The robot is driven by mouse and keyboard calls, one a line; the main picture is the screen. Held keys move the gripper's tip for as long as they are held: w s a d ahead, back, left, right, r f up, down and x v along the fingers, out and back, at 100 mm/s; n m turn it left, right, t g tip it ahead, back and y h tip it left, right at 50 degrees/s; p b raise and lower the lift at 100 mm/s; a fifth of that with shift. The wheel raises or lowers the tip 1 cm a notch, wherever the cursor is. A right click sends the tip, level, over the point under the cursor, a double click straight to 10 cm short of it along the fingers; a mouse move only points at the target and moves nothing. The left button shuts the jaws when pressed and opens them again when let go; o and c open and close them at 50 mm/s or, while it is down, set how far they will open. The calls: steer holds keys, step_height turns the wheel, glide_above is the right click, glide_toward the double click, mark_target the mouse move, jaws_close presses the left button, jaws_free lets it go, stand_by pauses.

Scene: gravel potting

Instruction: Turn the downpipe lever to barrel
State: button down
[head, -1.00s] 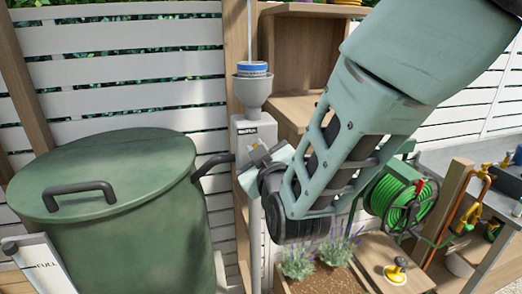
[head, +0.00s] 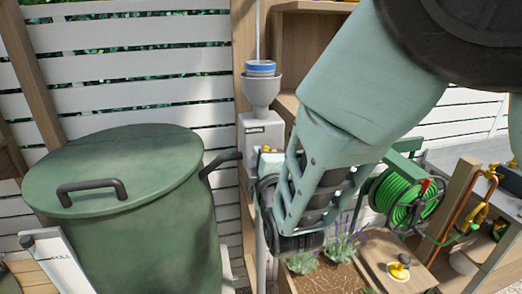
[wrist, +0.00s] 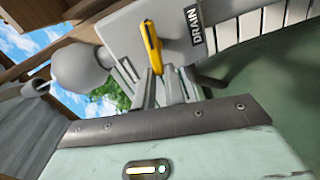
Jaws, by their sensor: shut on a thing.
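The grey downpipe box (head: 262,130) is on the post behind the barrel, under a grey funnel (head: 261,91). In the wrist view the box (wrist: 160,22) carries a DRAIN label (wrist: 195,26). The yellow lever (wrist: 151,42) stands out from the box, clear of the label. My gripper (wrist: 160,88) is shut on the lever's near end, with a finger on each side. In the head view my gripper (head: 268,160) is at the box front and mostly hides the lever. I cannot tell which mark the lever points to. The green barrel (head: 130,235) stands at the left.
A black pipe (head: 219,162) joins the barrel to the box. A FULL gauge board (head: 57,262) stands at the barrel's front left. A green hose reel (head: 405,203) and lavender plants (head: 338,247) are right of and below my arm. A slatted fence stands behind.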

steer(key=shift+f+n, duration=0.3)
steer(key=shift+n, duration=0.6)
steer(key=c, duration=1.5)
jaws_free()
steer(key=shift+o, duration=0.2)
steer(key=shift+s, duration=0.15)
steer(key=b+v, duration=1.6)
steer(key=v, duration=0.1)
steer(key=shift+b, duration=0.35)
steer(key=shift+s+r, duration=0.1)
